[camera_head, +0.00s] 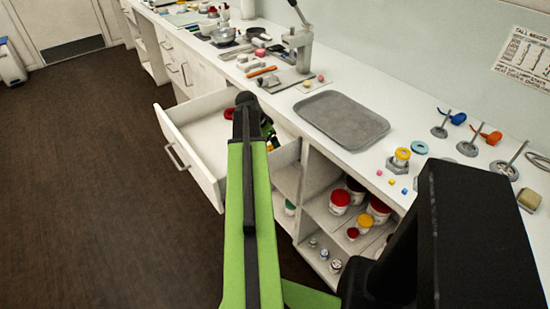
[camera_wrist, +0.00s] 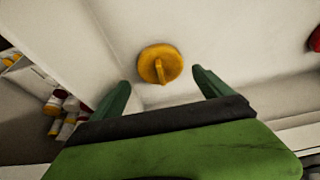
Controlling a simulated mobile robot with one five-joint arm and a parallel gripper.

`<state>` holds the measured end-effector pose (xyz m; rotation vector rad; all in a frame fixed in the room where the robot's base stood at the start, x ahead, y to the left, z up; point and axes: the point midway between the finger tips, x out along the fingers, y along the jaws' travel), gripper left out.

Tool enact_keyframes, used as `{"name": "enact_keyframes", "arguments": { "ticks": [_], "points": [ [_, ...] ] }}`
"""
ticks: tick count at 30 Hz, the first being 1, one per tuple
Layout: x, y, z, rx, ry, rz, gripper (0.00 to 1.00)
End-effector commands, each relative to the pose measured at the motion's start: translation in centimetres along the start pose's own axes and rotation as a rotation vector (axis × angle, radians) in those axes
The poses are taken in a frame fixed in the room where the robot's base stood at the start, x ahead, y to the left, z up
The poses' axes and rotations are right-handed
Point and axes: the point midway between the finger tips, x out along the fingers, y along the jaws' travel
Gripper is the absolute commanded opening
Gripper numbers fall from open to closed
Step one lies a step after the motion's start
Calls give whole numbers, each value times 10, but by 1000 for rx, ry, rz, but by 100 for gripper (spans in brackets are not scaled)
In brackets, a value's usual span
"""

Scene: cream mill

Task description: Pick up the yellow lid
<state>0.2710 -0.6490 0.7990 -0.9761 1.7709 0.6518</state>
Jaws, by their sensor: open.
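The yellow lid (camera_wrist: 160,64) is a round disc with a raised grip ridge across it. In the wrist view it lies on the white floor of the open drawer (camera_head: 180,122), near a corner of its walls. My gripper (camera_wrist: 160,88) is open and empty, with one green finger on either side below the lid in the picture. The lid is apart from the fingers. In the head view my green arm reaches over the drawer and hides the lid and most of the gripper.
Dark and green items lie at the drawer's right end. A red item (camera_wrist: 314,40) sits at the wrist view's right edge. Shelves right of the drawer hold jars with red and yellow lids (camera_head: 340,200). A grey tray (camera_head: 342,118) lies on the counter above.

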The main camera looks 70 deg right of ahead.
Motion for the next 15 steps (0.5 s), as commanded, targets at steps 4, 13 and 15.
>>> {"name": "enact_keyframes", "arguments": {
  "ticks": [4,13,15],
  "points": [
    [12,0,-1,0,0,0,89],
    [53,0,-6,-1,0,0,89],
    [51,0,-6,-1,0,0,89]
  ]
}}
